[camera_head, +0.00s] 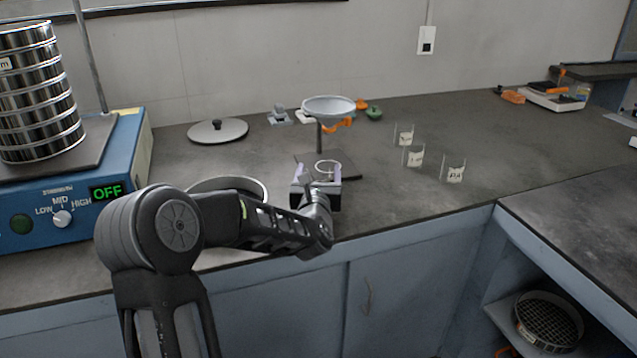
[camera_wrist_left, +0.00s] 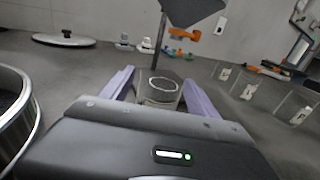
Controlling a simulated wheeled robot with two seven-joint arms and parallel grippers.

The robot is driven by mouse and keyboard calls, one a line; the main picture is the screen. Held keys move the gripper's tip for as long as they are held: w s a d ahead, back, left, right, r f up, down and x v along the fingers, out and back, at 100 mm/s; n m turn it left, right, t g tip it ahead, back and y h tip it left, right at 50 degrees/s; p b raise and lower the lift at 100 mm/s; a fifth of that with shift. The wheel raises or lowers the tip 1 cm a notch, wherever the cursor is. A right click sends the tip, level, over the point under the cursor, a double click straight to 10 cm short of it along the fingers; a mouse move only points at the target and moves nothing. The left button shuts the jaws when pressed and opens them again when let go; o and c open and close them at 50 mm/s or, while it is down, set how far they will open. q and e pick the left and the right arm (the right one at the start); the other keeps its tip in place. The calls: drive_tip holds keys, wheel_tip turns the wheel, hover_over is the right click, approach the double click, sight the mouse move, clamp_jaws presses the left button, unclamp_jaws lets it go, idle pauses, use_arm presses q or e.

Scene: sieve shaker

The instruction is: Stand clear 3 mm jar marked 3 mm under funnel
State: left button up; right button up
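A clear jar (camera_wrist_left: 157,95) sits between the purple fingers of my left gripper (camera_head: 319,175), and its rim (camera_head: 328,164) shows in the head view. In the left wrist view the fingertips (camera_wrist_left: 160,80) line up with the jar's sides. I cannot tell whether they touch it. No label on this jar is readable. The jar is below and a little in front of the pale funnel (camera_head: 329,105), which sits on a post above a dark base plate (camera_head: 352,173). Whether the jar stands on the plate or hangs just above is unclear. My right gripper is out of view.
Several labelled clear jars (camera_head: 454,172) stand right of the funnel. The blue shaker (camera_head: 128,165) with its sieve stack (camera_head: 40,95) is at left and reads OFF. A round lid (camera_head: 217,131) lies behind. A metal pan (camera_head: 252,183) is left of my gripper. Counter at right is largely free.

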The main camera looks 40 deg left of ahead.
use_arm(q)
clamp_jaws()
wheel_tip(320, 180, up, 10)
drive_tip(key=p, duration=0.1)
idle(0.9)
idle(0.5)
